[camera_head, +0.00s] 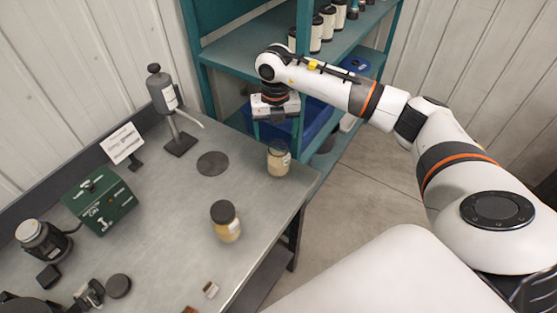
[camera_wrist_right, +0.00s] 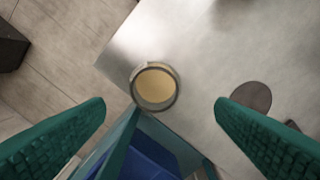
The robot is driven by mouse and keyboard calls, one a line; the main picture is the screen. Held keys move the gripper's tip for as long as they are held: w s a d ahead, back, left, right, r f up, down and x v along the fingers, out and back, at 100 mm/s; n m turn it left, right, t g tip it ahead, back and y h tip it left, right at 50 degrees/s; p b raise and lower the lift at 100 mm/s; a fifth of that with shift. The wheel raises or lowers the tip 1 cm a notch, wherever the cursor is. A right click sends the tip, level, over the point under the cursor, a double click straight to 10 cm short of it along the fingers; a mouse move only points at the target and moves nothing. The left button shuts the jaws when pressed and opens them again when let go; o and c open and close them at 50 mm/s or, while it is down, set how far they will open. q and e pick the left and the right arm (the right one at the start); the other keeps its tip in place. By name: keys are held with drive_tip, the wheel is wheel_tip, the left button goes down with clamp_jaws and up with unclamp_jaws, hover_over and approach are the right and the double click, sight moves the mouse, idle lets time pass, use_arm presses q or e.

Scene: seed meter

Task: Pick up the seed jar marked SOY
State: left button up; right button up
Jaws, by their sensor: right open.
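One seed jar (camera_head: 279,160) stands upright near the table's right back corner. It has clear walls and a pale label; I cannot read the marking. In the right wrist view this jar (camera_wrist_right: 155,86) shows from above as a round rim with tan contents. A second jar (camera_head: 226,224), with a black lid and tan contents, stands nearer the front; its marking is also unreadable. My right gripper (camera_head: 275,118) is open and empty, above and slightly behind the first jar. In the wrist view the jar lies between its green fingers, apart from them. My left gripper is not in view.
The table (camera_head: 180,225) carries a grey dispenser (camera_head: 165,95), a dark disc (camera_head: 213,164), a green box (camera_head: 100,200) and a small sign (camera_head: 123,144). A teal shelf (camera_head: 235,50) with jars and a blue bin (camera_head: 312,120) stands behind. Bare tabletop surrounds both jars.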

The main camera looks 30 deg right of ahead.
sight(278, 144)
drive_tip(key=f, duration=0.1)
drive_tip(key=f+p, duration=0.1)
drive_tip(key=f, duration=0.1)
drive_tip(key=f+p, duration=0.1)
drive_tip(key=shift+s+d+f, duration=0.15)
drive_tip(key=shift+s+d, duration=0.05)
drive_tip(key=shift+s, duration=0.1)
drive_tip(key=shift+f, duration=0.55)
drive_tip(key=shift+w, duration=0.1)
drive_tip(key=c, duration=1.6)
drive_tip(key=shift+r, duration=0.1)
